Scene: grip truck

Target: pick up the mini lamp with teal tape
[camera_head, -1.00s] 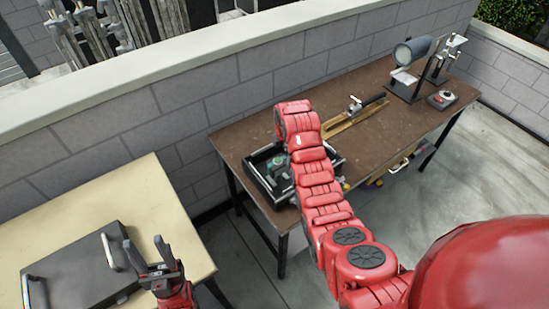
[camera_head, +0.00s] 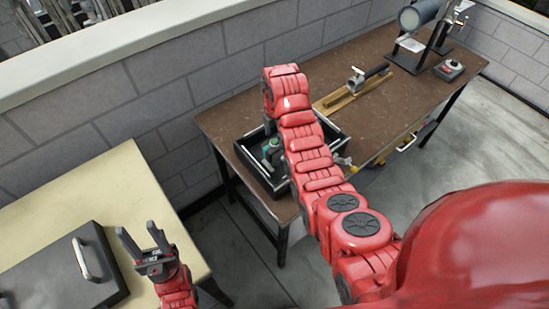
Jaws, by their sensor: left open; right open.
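A small dark item with teal-green on it (camera_head: 273,149) lies in an open black tray (camera_head: 252,162) on the brown workbench. It is partly hidden by my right arm, and I cannot tell if it is the mini lamp with teal tape. My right arm reaches over the bench and its raised end is above the back of the tray; its gripper fingers are hidden. My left gripper (camera_head: 142,240) is open and empty, fingers pointing up, over the cream table beside a dark case, far from the tray.
The brown workbench (camera_head: 345,128) also holds a wooden piece with a metal tool (camera_head: 357,85), a grey cylinder on a stand (camera_head: 418,15) and a small box with a red knob (camera_head: 449,68). The dark case (camera_head: 65,268) lies on the cream table (camera_head: 105,190). A block wall runs behind.

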